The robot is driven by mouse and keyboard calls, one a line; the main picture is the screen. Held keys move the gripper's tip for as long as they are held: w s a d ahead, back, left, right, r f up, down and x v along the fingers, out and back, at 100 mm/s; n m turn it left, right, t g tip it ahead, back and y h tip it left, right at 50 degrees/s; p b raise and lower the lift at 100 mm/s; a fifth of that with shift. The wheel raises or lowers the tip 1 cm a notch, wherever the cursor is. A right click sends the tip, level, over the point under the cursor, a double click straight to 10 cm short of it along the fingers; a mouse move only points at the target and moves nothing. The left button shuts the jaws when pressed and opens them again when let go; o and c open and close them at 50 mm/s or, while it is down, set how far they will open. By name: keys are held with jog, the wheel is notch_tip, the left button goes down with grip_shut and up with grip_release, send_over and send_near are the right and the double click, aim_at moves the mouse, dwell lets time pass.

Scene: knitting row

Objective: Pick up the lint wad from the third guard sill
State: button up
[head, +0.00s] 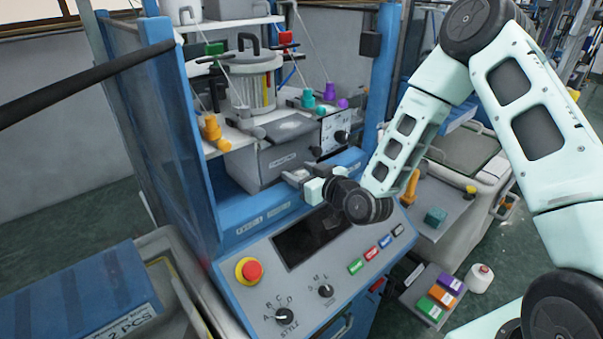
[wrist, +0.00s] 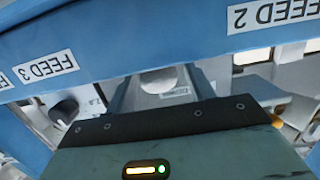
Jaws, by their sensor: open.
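My gripper (head: 294,177) is in front of the knitting machine, beside the grey box-shaped unit and above the blue front rail. Its grey fingers are apart. In the wrist view my gripper (wrist: 160,78) reaches in from the bottom, towards a blue sill (wrist: 120,50) with upside-down FEED 3 and FEED 2 labels. A pale rounded lump (wrist: 158,81) shows between the fingers, partly covered by the sill edge. It may be the lint wad, but I cannot tell for sure. I cannot make out the lint wad in the head view.
The machine's control panel (head: 318,265) with a red stop button (head: 250,271) lies below my gripper. The blue post (head: 190,130) stands to the left. Coloured boxes (head: 440,293) lie lower right.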

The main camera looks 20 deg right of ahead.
jog(key=c, duration=1)
jog(key=shift+c, duration=0.4)
jog(key=shift+r, duration=0.2)
